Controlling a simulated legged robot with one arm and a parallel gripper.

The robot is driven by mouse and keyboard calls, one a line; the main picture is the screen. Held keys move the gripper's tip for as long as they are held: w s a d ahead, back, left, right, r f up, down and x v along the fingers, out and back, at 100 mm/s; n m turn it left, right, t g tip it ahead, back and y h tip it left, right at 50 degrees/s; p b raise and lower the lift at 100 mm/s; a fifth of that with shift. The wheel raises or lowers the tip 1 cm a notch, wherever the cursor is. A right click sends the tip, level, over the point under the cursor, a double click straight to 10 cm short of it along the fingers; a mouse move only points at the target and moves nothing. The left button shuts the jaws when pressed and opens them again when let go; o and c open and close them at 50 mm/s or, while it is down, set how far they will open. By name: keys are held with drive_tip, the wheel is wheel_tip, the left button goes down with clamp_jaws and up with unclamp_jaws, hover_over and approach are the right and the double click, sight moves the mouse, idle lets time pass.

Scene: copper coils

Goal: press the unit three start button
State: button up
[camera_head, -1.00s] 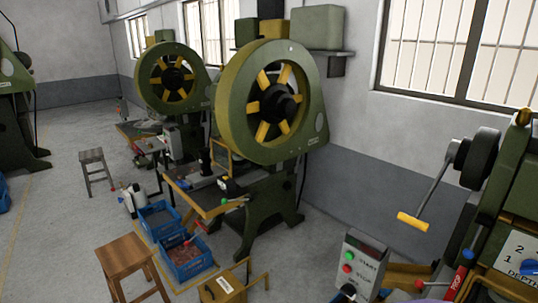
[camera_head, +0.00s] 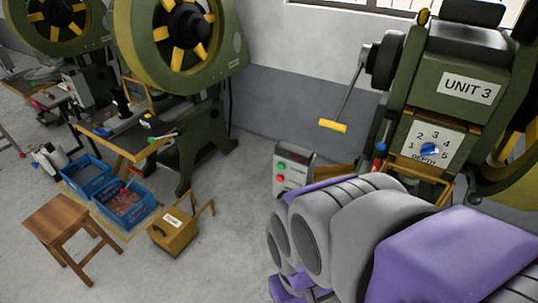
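The unit three machine (camera_head: 455,85) is green and stands at the right, with a "UNIT 3" label and a depth dial (camera_head: 428,149). A grey control box (camera_head: 294,154) stands left of it, with a green button (camera_head: 281,167) above a red button (camera_head: 279,180). The button lettering is too small to read now. My grey and purple arm fills the lower right and covers the lower part of the machine and some of the box's surroundings. Part of my gripper (camera_head: 298,288) shows at the bottom edge, below and near the control box. Its fingertips are not clear.
A crank with a yellow handle (camera_head: 333,126) sticks out left of the machine. A wooden stool (camera_head: 70,225), blue crates (camera_head: 125,205) and a yellow box (camera_head: 174,232) stand on the floor to the left. Grey floor between the yellow box and my arm is clear.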

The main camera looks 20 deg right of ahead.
clamp_jaws()
idle(1.1)
